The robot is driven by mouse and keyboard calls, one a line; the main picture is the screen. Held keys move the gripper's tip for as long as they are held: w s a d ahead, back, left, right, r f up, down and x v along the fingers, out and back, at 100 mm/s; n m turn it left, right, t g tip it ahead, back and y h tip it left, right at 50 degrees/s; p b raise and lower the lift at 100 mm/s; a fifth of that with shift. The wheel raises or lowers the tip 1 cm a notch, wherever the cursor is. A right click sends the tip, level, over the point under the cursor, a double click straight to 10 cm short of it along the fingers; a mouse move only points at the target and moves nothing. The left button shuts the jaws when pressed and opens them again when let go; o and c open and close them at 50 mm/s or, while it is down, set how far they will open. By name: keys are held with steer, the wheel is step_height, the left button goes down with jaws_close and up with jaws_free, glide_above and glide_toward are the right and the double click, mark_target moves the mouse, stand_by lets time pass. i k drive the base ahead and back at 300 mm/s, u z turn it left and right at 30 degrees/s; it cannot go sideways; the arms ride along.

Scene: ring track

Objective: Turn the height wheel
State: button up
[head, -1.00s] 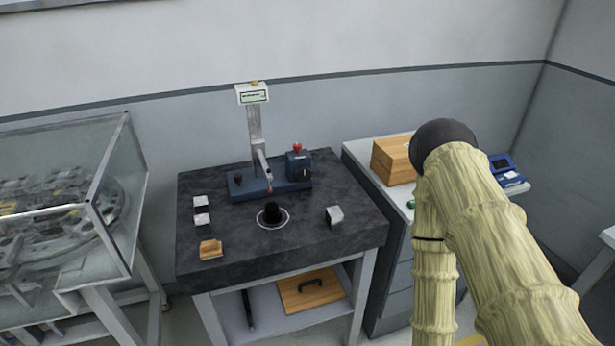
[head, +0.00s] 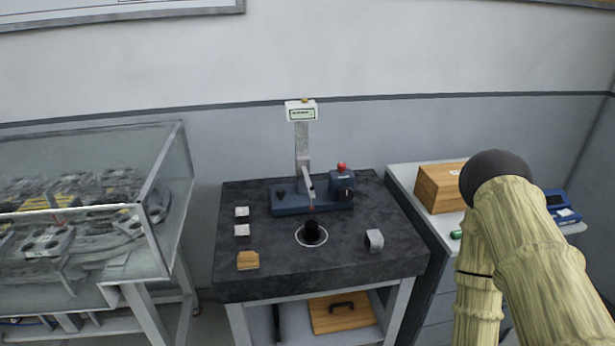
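A measuring stand with a blue base (head: 290,208), a grey upright column (head: 302,145) and a small white display (head: 301,111) stands at the back of a dark stone table. A blue block (head: 341,180) on the base's right end carries a red button (head: 341,166) on top and a round black wheel (head: 346,193) on its front. Another small dark knob (head: 281,195) sits at the base's left end. I cannot tell for sure which is the height wheel. My arm shows at the right, away from the stand; my gripper is out of view.
The dark stone table (head: 240,285) holds a black cylinder (head: 312,232) in a pale ring, a grey metal piece (head: 374,240), two pale blocks and a wooden block (head: 248,260). A glass case (head: 170,200) stands left. A wooden box (head: 438,188) stands on the right cabinet.

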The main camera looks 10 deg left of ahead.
mark_target(345, 194)
steer(key=u, duration=0.4)
steer(key=i, duration=1.15)
steer(key=z, duration=0.35)
steer(key=k, duration=1.3)
steer(key=z, duration=0.25)
steer(key=i, duration=0.55)
steer(key=z, duration=0.35)
